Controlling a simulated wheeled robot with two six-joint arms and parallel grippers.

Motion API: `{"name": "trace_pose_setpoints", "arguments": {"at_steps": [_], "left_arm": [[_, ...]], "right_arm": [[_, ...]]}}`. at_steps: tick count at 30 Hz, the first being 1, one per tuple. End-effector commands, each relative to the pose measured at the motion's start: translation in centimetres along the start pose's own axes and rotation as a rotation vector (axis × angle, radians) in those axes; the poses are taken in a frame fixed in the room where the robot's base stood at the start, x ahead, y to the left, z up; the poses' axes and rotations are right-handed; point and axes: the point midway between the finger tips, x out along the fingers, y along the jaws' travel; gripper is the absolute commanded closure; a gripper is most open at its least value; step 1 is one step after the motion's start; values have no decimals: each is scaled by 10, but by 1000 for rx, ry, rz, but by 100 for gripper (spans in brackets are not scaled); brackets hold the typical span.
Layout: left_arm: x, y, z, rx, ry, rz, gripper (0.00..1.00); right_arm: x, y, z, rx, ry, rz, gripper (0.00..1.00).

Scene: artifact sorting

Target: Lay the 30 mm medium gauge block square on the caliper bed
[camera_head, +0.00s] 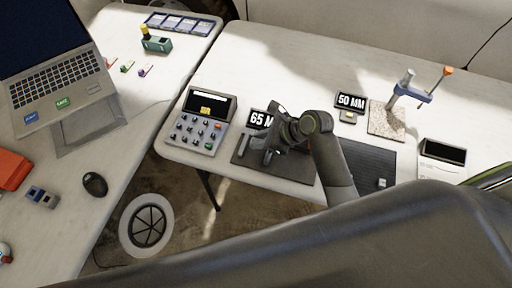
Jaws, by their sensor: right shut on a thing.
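My right gripper (270,148) is shut over the dark flat bed (245,160) behind which a display reading 65 MM (260,119) stands. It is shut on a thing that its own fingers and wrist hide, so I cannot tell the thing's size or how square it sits. A narrow silver piece (243,143) stands on the left part of the bed, left of the gripper. I cannot tell whether it is a caliper jaw or a block. A small pale block (383,183) lies on a dark ribbed mat (378,158) to the right. My left gripper is not in view.
A keypad console (199,121) stands left of the bed. A 50 MM display (351,102) and a stand with a blue arm (415,93) on a speckled plate (387,121) are behind right. A white device (442,157) is far right.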

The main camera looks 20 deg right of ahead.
Motion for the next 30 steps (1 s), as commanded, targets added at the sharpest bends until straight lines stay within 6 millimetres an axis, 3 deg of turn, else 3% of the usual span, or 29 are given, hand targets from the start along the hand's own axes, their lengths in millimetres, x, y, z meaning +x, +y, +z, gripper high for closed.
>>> {"name": "trace_pose_setpoints", "arguments": {"at_steps": [4, 12, 23, 24, 28, 30], "left_arm": [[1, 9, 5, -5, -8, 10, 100], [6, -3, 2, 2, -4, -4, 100], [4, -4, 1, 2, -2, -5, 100], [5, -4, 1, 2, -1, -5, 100], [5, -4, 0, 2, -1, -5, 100], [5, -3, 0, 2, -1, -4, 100]], "right_arm": [[9, 0, -8, 1, -2, 1, 100], [32, 0, -32, 2, 1, 1, 100], [35, 0, -34, 0, -1, 0, 100], [35, 0, -35, 0, -1, 0, 75], [35, 0, -35, -1, -1, 0, 58], [35, 0, -35, -1, -1, 0, 57]]}}
